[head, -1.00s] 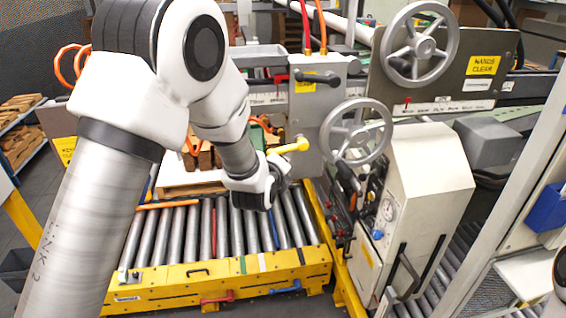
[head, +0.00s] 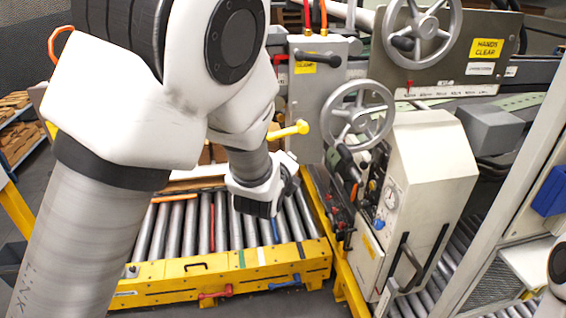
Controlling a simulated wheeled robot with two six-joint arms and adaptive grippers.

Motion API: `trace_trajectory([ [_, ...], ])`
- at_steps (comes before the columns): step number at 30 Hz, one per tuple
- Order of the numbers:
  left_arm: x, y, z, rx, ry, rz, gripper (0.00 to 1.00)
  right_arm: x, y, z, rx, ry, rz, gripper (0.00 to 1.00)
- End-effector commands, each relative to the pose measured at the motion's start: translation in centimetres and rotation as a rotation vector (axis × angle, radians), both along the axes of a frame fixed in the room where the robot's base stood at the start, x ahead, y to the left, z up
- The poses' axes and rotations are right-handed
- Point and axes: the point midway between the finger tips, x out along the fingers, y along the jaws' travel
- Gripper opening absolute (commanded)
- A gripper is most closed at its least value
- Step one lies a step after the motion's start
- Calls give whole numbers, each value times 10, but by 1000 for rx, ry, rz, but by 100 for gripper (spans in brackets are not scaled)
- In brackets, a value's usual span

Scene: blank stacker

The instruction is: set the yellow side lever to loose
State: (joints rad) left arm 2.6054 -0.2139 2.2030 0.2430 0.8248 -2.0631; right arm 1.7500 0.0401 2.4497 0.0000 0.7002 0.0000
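The yellow side lever (head: 290,131) sticks out from the grey upright housing (head: 318,92), pointing right and slightly up, with its rounded knob at the right end. Part of its left side is close to my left arm in the picture. My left gripper (head: 290,172) is below the lever, above the roller conveyor, and appears apart from it. Its fingers are small, dark and mostly hidden behind the wrist, so their opening does not show. My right gripper is out of view; only a bit of my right arm shows at the right edge.
A second handwheel (head: 418,32) is higher up. The roller conveyor (head: 190,232) with its yellow frame lies below. Orange and red hoses rise above the housing.

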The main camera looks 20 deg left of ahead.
Motion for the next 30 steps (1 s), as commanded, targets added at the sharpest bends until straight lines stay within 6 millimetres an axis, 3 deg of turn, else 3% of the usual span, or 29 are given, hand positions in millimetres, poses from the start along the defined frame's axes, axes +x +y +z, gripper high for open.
trace_trajectory([
  [7, -28, -14, 16, 2, 2, -1, 0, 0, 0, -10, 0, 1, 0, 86],
  [22, -31, -14, 14, -10, 11, 4, 0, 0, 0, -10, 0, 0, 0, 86],
  [26, -37, -10, -31, -146, 85, 55, 0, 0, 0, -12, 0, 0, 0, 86],
  [29, -57, -2, -105, -374, 207, 170, 0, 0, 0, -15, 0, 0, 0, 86],
  [30, -70, 1, -139, -481, 265, 240, 0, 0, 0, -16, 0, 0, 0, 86],
])
